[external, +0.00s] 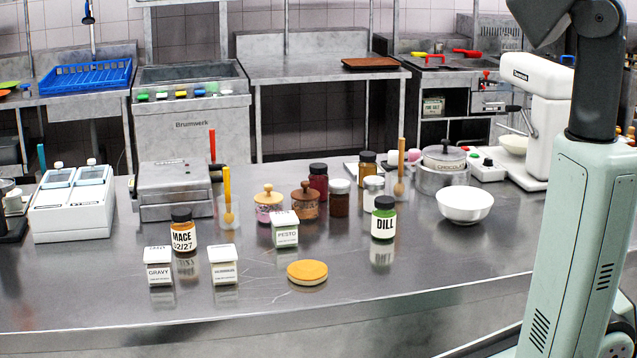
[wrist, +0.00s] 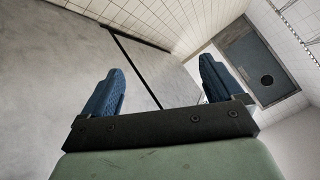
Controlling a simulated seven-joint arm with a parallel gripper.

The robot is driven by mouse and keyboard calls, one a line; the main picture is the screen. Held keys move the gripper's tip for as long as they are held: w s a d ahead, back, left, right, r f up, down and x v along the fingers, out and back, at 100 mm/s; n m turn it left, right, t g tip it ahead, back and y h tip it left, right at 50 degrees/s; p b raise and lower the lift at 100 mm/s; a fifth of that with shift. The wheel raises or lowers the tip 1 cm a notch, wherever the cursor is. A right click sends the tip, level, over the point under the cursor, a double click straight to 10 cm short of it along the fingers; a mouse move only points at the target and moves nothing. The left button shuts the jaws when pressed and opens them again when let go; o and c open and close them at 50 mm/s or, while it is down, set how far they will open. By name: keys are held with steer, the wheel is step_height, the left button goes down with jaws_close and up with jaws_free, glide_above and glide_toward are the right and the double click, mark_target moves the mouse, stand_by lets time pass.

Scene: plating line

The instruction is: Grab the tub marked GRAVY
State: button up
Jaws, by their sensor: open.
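The tub marked GRAVY (external: 159,266) stands upright near the front edge of the steel counter, at the left in the external view. It is a small square white tub with a white lid and a black-lettered label. A similar white tub with a label too small to read (external: 223,265) stands just right of it, with a gap between. My gripper (wrist: 162,92) shows in the wrist view with its two blue fingers wide apart and nothing between them. That view shows floor, wall and a door, not the tub. In the external view my gripper is out of frame.
The MACE jar (external: 183,236) stands close behind the GRAVY tub. A PESTO tub (external: 285,231), a DILL jar (external: 384,219), a yellow-topped disc (external: 307,272) and a white bowl (external: 464,205) stand farther right. The counter (external: 90,290) is clear left of and before GRAVY.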

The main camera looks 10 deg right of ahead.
steer(key=s+a+r+y, duration=0.1)
steer(key=s+a+r, duration=0.25)
steer(key=r, duration=0.35)
steer(key=s+a+r+n+g+y, duration=0.1)
steer(key=s+a+r, duration=0.2)
steer(key=a+r, duration=0.25)
steer(key=s+a+r+y, duration=0.1)
steer(key=s+a+r, duration=0.25)
steer(key=r, duration=0.45)
steer(key=w+a+r+n, duration=0.1)
steer(key=w+a+r, duration=0.1)
steer(key=w+r, duration=0.4)
step_height(320, 180, up, 19)
steer(key=n+t+h, duration=0.2)
steer(key=n+h, duration=0.2)
steer(key=h, duration=0.5)
glide_above(159, 253)
steer(key=d, duration=0.4)
steer(key=x, duration=1.3)
steer(key=shift+f, duration=0.15)
steer(key=c, duration=1.2)
